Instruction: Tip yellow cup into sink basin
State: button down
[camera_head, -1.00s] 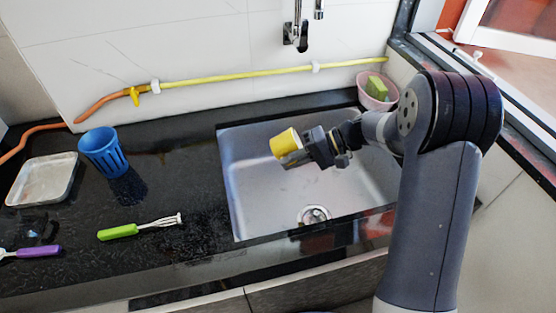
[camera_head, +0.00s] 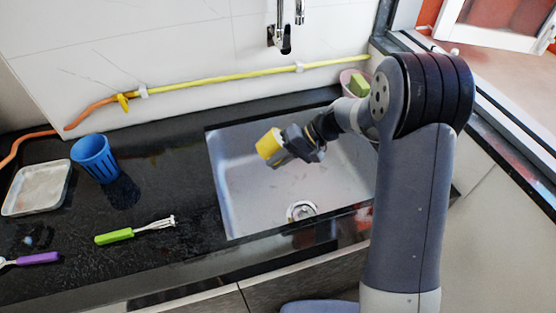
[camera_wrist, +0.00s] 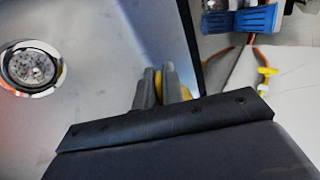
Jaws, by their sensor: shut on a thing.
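A yellow cup (camera_head: 269,146) is in my gripper (camera_head: 284,148), above the left part of the metal sink basin (camera_head: 250,195). The cup is tilted in the head view. My gripper is shut on it. In the wrist view, the gripper's fingers (camera_wrist: 161,88) hide most of the cup, and only a strip of yellow (camera_wrist: 172,82) shows between and beside them. The inside of the cup and any contents cannot be seen. The round drain (camera_head: 301,211) lies at the basin's front, and it also shows in the wrist view (camera_wrist: 31,66).
A tap (camera_head: 279,36) and a yellow hose (camera_head: 220,80) are on the back wall. A pink bowl (camera_head: 349,81) with a green sponge stands behind the basin.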

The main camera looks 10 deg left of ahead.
jog(key=shift+r+h+p, duration=0.4)
jog(key=shift+r+p, duration=0.05)
jog(key=shift+p, duration=0.5)
jog(key=shift+s+a+t+h+p, duration=0.1)
jog(key=shift+t+h+p, duration=0.2)
jog(key=shift+h+p, duration=0.65)
jog(key=shift+f+p, duration=0.1)
jog(key=shift+p, duration=0.3)
jog(key=shift+f, duration=0.1)
jog(key=shift+f+b, duration=0.25)
jog(key=shift+b, duration=1)
jog(key=shift+r+p, duration=0.4)
jog(key=shift+p, duration=0.15)
jog(key=h+p, duration=0.1)
jog(key=p, duration=0.1)
jog(key=shift+r+t+h+p, duration=0.15)
jog(key=shift+t+h+p, duration=0.15)
jog(key=shift+p, duration=0.1)
jog(key=shift+f+h+p, duration=0.25)
jog(key=shift+h+p, duration=0.1)
jog(key=shift+p, duration=0.05)
jog(key=shift+f+b, duration=0.25)
jog(key=shift+b, duration=0.95)
